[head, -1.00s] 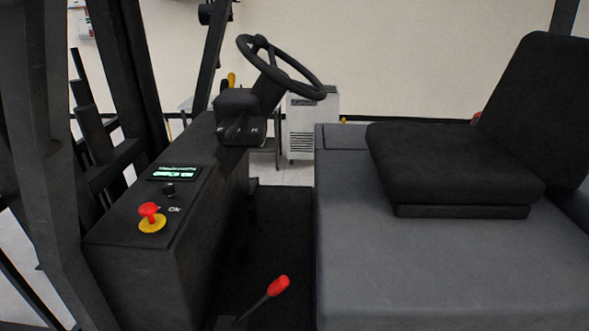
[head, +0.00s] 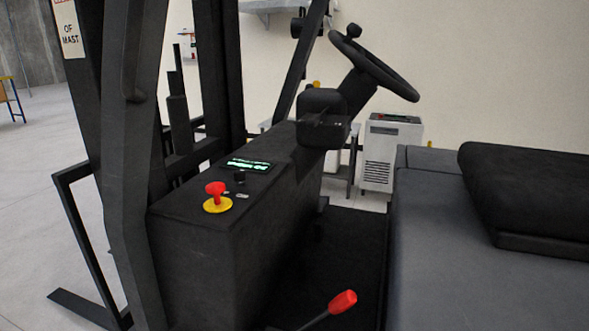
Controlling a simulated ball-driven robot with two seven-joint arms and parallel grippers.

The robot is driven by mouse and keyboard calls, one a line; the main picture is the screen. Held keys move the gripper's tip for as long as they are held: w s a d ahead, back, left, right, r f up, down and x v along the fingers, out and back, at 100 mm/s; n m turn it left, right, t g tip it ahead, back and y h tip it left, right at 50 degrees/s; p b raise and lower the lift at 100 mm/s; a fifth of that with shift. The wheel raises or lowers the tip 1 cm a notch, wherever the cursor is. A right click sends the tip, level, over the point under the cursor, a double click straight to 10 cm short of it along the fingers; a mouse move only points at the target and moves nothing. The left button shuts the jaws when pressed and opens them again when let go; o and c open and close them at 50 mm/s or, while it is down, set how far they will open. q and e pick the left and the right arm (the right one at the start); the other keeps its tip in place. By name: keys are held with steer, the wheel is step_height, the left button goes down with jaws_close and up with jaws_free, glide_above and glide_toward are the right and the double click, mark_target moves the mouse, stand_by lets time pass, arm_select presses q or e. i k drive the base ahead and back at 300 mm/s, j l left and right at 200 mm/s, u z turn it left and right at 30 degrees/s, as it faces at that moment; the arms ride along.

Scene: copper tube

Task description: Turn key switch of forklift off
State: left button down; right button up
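The forklift fills the view, seen from its open side. Its black dash console (head: 190,207) carries a lit green display (head: 248,164), and a small black knob, which looks like the key switch (head: 239,177), stands just in front of the display. I cannot tell its turned position at this size. A red mushroom button on a yellow base (head: 216,198) sits at the near end of the console. Neither of my grippers shows.
The steering wheel (head: 373,66) rises behind the console. A red-tipped lever (head: 341,302) stands from the floor. The black seat (head: 530,200) is at right. A dark upright post (head: 125,150) and the mast stand left of the console. Open floor (head: 40,200) lies at far left.

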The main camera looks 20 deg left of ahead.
mark_target(239, 177)
steer(key=j, duration=1.25)
steer(key=k+j, duration=0.1)
steer(key=j, duration=1.15)
steer(key=i+z, duration=0.05)
